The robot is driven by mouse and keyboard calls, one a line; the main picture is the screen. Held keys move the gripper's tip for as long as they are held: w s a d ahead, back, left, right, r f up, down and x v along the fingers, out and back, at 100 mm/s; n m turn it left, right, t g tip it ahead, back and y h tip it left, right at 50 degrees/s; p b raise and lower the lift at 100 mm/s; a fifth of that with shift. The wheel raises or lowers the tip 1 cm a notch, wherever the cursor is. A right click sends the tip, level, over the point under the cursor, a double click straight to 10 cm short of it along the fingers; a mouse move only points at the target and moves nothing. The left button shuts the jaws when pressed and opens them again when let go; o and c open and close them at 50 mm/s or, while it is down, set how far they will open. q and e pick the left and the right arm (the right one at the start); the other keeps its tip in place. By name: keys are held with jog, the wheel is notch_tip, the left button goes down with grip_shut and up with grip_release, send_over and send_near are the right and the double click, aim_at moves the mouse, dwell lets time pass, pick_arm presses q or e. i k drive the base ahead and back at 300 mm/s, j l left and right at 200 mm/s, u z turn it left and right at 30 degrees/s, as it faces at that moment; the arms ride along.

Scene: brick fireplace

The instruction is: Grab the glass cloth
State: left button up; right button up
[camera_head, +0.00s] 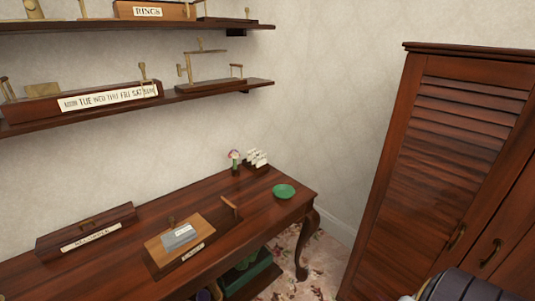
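A small grey, folded-looking piece (179,237) lies flat on a wooden tray (158,271) with a pale label on its front edge. It looks like the glass cloth, but the label is too small to read surely. The tray stands on the front middle of the dark wooden table (262,212). Neither of my grippers shows in the head view, so nothing is seen touching the cloth.
A long labelled box (88,231) stands left of the tray. A green dish (284,191) and a small mushroom-like ornament (235,160) are towards the table's far right. Two wall shelves (200,92) hang above. A louvered wardrobe (440,160) stands at right.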

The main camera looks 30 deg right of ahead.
aim_at(181, 236)
jog(key=i+l+z, duration=0.35)
jog(key=l, duration=0.15)
jog(key=i+l+z, duration=0.4)
jog(key=k+l+u, duration=0.1)
jog(key=u, duration=1.15)
jog(key=k+j+z, duration=0.1)
jog(key=j+z, duration=0.15)
jog(key=j, duration=0.15)
